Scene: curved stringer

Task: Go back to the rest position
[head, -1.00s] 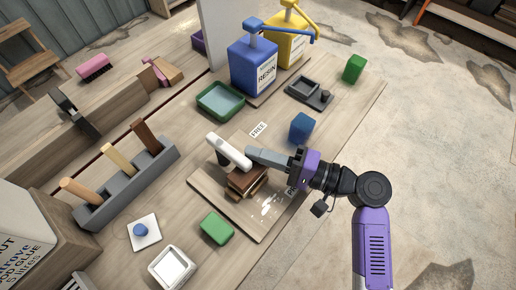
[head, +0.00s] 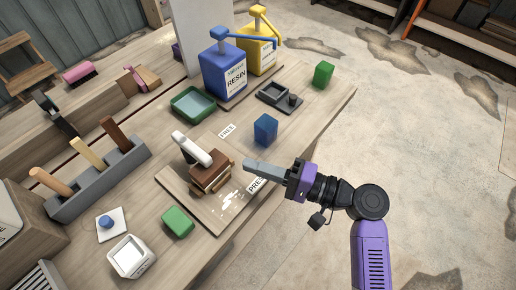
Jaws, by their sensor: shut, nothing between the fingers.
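My gripper (head: 250,168) is shut and empty. It is held out to the left from my purple and black arm, above the right part of a wooden board marked "PRESS". A stack of brown blocks (head: 209,172) with a white-handled tool (head: 192,148) on or against it stands on the board (head: 175,188), to the left of my gripper and apart from it. Part of the "PRESS" lettering is hidden behind my gripper.
A blue block (head: 265,130) stands just above my gripper in the picture. A green block (head: 178,221), a white dish (head: 131,256), a green tray (head: 193,103), and blue (head: 224,72) and yellow (head: 258,50) pump bottles stand around. The floor at right is clear.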

